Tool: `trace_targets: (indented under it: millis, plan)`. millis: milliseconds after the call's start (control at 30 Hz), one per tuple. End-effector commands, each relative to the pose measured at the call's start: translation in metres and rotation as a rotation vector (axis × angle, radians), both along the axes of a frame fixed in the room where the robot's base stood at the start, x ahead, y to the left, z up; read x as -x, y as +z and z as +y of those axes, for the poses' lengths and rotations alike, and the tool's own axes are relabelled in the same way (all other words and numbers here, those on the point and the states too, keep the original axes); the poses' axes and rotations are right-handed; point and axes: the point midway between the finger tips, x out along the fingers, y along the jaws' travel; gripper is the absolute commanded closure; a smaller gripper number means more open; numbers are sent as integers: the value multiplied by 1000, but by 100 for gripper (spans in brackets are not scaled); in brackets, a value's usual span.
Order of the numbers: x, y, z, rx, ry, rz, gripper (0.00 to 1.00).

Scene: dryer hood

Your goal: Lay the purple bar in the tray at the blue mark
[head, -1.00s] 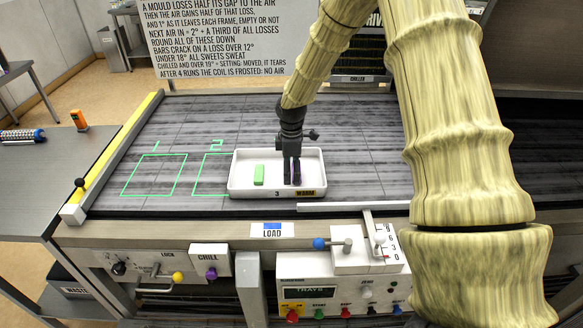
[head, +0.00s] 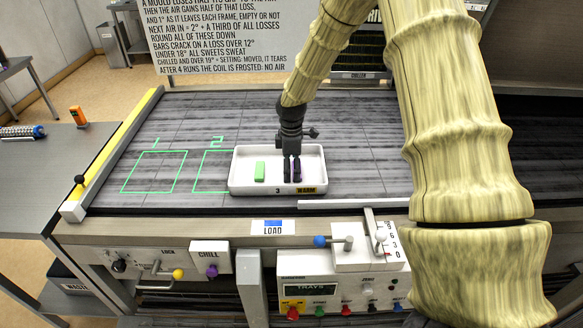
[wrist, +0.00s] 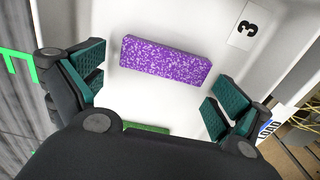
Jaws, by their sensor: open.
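The purple speckled bar (wrist: 165,60) lies on the white tray's floor in the wrist view. In the head view it is mostly hidden behind my fingers. My gripper (head: 292,172) is open, low inside the tray (head: 238,188), with its fingers apart at either side of the bar; in the wrist view I see gaps between the pads and the bar. The tray is marked 3 and WARM and stands on the belt above the LOAD plate, which carries a blue mark (head: 272,224). A green bar (head: 260,171) lies in the tray left of my gripper.
Green outlined frames 1 (head: 154,172) and 2 (head: 212,172) on the belt are empty to the left of the tray. A panel with a lever (head: 372,235) and coloured buttons stands at the front right. A yellow-topped rail (head: 127,140) edges the belt's left.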

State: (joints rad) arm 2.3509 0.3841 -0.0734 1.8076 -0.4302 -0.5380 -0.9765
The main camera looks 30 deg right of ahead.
Motion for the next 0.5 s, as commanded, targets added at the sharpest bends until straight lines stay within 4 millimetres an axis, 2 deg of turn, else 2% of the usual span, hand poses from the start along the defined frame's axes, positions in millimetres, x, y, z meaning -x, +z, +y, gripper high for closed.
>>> trace_targets:
  millis: [167, 500]
  plan:
    - [-1, 11, 0, 0, 0, -4, 0]
    - [-1, 54, 0, 1, 0, -3, 0]
